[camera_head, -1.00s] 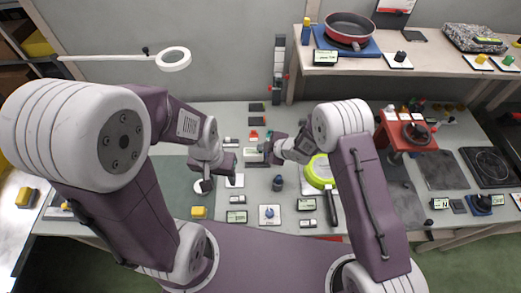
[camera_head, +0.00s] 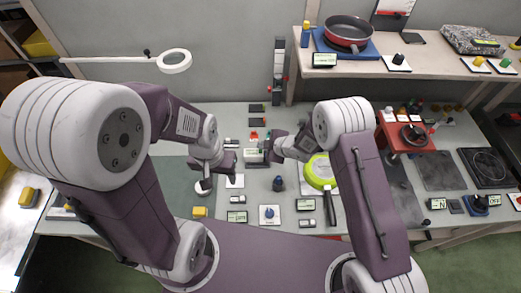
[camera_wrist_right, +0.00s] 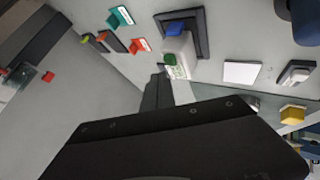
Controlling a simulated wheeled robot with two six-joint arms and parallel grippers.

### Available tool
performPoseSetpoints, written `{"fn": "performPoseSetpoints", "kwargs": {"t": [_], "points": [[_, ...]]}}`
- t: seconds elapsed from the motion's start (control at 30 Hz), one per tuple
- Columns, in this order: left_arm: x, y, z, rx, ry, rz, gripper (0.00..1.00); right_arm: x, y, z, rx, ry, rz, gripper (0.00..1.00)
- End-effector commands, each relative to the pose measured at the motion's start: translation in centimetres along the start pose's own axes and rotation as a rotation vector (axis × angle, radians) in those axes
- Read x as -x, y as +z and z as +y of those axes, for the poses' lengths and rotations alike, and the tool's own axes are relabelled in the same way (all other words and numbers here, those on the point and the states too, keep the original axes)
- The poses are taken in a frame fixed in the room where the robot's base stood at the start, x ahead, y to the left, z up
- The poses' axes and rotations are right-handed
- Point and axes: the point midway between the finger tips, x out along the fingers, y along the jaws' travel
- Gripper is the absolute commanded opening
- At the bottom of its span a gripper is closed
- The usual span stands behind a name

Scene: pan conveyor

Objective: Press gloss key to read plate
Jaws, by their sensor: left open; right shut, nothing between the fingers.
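A small light-grey meter (camera_wrist_right: 178,48) with a blue block on top and a green key (camera_wrist_right: 170,59) stands on a dark square plate (camera_wrist_right: 203,32) in the right wrist view. Its label is too small to read. In the head view the meter (camera_head: 253,156) is partly hidden by my right gripper. My right gripper (camera_head: 270,154) is shut and empty, close beside the meter; I cannot tell whether it touches the key. In the right wrist view the dark finger tip (camera_wrist_right: 157,92) is just below the green key. My left gripper (camera_head: 206,184) is open and empty, pointing down left of the meter.
A green-rimmed pan (camera_head: 320,172) lies right of the right gripper. A dark blue knob (camera_head: 278,184) stands in front of the meter, and a yellow block (camera_head: 199,212) is near the front edge. A red stand (camera_head: 392,140) is further right. A ring lamp (camera_head: 174,61) hangs back left.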

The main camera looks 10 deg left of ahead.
Motion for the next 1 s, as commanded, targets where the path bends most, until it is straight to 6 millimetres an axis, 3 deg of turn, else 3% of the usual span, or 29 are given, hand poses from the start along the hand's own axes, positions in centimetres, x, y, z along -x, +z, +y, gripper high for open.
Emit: {"fn": "performPoseSetpoints", "kwargs": {"t": [0.5,1.0], "points": [[4.0,-0.4,0.1,0.000,0.000,0.000,0.52,3.5,-2.6,2.6,0.000,0.001,0.000,0.00],[3.8,-0.4,0.1,0.000,0.000,0.000,0.52,3.4,-2.5,2.5,0.000,0.000,0.000,0.00]]}}
